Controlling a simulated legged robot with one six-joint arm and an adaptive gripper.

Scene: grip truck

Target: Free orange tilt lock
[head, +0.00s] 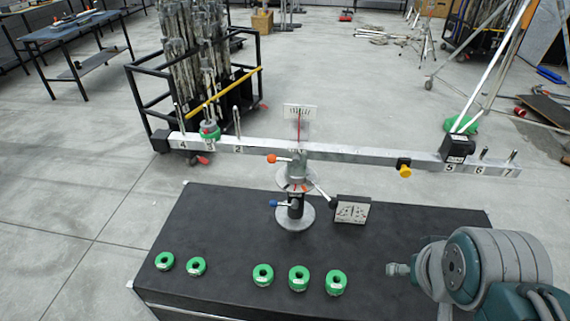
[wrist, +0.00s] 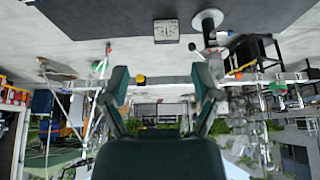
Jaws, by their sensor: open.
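The orange tilt lock (head: 272,158) is a small round knob on a short lever, left of the balance beam's pivot head (head: 297,165) in the head view. A small orange spot at the right in the wrist view may be it, but I cannot be sure. The long silver beam (head: 350,156) lies across the stand, its right end slightly lower. My gripper (wrist: 162,78) is open and empty in the wrist view, its two dark green fingers apart. The beam crosses behind it.
A blue knob (head: 274,203) sits lower on the stand, and a yellow knob (head: 404,171) hangs under the beam's right part. Several green rings (head: 299,278) lie on the black table (head: 200,225). A small gauge plate (head: 351,212) lies right of the stand base.

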